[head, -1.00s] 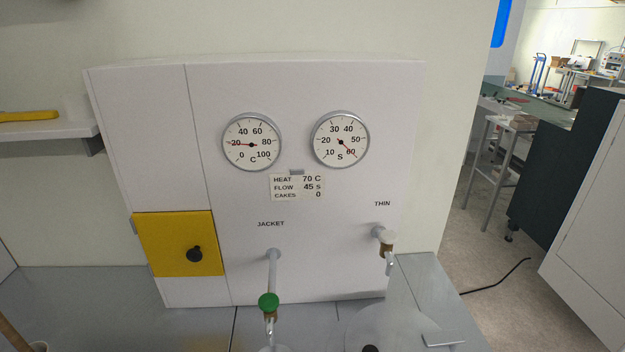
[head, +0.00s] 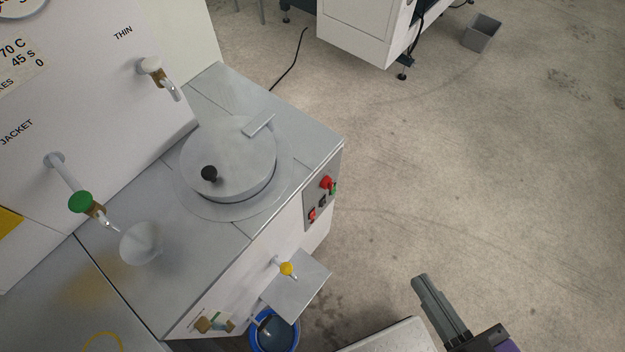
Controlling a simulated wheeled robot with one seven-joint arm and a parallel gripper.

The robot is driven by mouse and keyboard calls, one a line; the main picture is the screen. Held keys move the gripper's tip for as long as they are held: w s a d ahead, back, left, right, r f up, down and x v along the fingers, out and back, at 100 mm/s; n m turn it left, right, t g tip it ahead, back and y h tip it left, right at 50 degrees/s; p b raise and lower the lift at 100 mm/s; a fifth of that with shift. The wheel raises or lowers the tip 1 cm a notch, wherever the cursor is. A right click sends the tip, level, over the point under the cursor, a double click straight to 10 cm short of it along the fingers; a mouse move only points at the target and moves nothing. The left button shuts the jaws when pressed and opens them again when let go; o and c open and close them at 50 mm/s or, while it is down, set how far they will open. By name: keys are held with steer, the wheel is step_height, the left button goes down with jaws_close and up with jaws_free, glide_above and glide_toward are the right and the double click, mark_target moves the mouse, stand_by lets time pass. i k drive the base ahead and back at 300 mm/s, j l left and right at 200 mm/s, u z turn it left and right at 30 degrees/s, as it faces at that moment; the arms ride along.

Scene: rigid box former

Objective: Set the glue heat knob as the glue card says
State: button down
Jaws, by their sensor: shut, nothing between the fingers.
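A small grey control panel (head: 321,203) is on the side of the steel glue unit, with a red button (head: 326,182), a green part, a dark part and a red switch (head: 312,214). I cannot tell which of these, if any, is the glue heat knob. My gripper (head: 422,281) is at the lower right over the floor, shut and empty, well apart from the panel.
A round lidded pot (head: 240,150) with a black knob is on the steel top. A yellow-knobbed tap (head: 286,268) juts out above a blue bucket (head: 272,335). Open floor lies right.

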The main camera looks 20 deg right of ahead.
mark_target(326, 182)
steer(key=k+j+z, duration=0.2)
steer(key=z, duration=0.15)
steer(key=k+j+z, duration=0.15)
steer(key=z, duration=0.2)
